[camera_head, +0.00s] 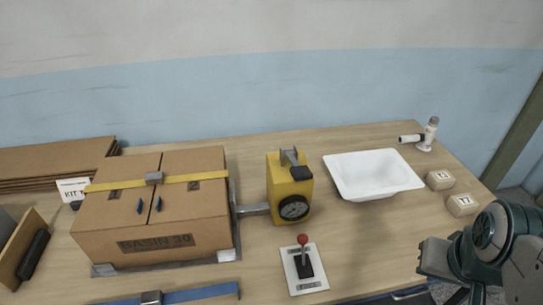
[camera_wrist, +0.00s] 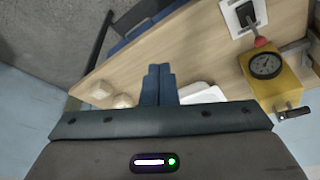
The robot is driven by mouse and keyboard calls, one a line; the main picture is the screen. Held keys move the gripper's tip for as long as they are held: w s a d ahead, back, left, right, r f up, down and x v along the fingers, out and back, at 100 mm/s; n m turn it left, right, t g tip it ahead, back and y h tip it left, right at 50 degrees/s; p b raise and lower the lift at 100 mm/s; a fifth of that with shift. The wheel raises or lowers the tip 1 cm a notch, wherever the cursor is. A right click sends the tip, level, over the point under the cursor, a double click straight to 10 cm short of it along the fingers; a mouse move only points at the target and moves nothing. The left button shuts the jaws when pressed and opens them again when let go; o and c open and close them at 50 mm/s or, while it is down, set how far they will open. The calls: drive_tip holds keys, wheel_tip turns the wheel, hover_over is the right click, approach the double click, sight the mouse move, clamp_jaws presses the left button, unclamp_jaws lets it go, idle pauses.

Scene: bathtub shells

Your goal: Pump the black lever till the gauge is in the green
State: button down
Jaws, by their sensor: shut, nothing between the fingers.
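A yellow pump box (camera_head: 275,186) stands on the bench right of the carton. The round black gauge (camera_head: 293,207) is on the pump's front and shows in the wrist view (camera_wrist: 265,66). Its needle and any green zone are too small to read. My gripper (camera_head: 424,258) is at the right front of the bench, well apart from the pump. Its fingers (camera_wrist: 158,75) are shut and empty.
A red-knobbed lever (camera_head: 304,240) stands on a white plate in front of the pump. A strapped carton (camera_head: 150,220) is left, joined by a grey bar. Bench is clear front right.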

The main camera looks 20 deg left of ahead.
drive_tip(key=shift+w+a, duration=0.1)
drive_tip(key=shift+w, duration=0.1)
drive_tip(key=w+a+r+n+y+b, duration=0.1)
drive_tip(key=w+a+r, duration=0.3)
drive_tip(key=a, duration=0.5)
drive_tip(key=w+a+r+n+y+b, duration=0.1)
drive_tip(key=w+a+r+n+b, duration=0.1)
drive_tip(key=a, duration=0.7)
drive_tip(key=w+a+r+n+t+y+b, duration=0.1)
drive_tip(key=w+a+r+n+b, duration=0.1)
drive_tip(key=w+a+r, duration=0.5)
drive_tip(key=w+a+n, duration=0.1)
drive_tip(key=a, duration=0.1)
drive_tip(key=shift+w+a, duration=0.3)
drive_tip(key=shift+w, duration=0.05)
